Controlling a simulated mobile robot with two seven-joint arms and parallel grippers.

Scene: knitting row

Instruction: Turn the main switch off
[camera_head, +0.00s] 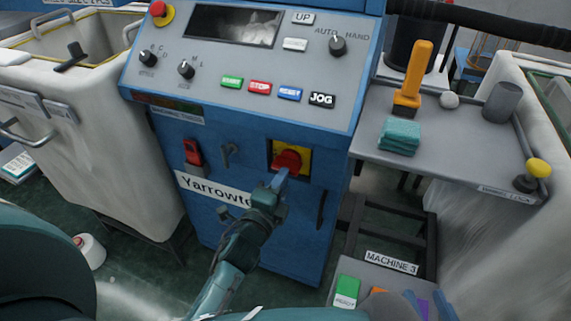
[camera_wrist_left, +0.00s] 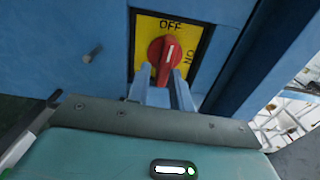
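The main switch is a red rotary knob (camera_head: 288,160) on a yellow plate (camera_head: 305,162) on the front of the blue machine cabinet. In the left wrist view the knob (camera_wrist_left: 158,54) has a white mark that points up, nearer to the OFF lettering than to ON at the right. My left gripper (camera_head: 277,182) is at the knob. In the left wrist view its fingers (camera_wrist_left: 162,80) flank the knob's lower part and look closed on it; exact contact is hard to see.
The control panel (camera_head: 245,62) with dials and buttons is above the switch. A red-handled part (camera_head: 193,152) is to its left. A grey side table (camera_head: 455,165) at right holds a teal cloth stack (camera_head: 400,137) and an orange-handled tool (camera_head: 412,75). A MACHINE 3 button box (camera_head: 385,275) is at the lower right.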

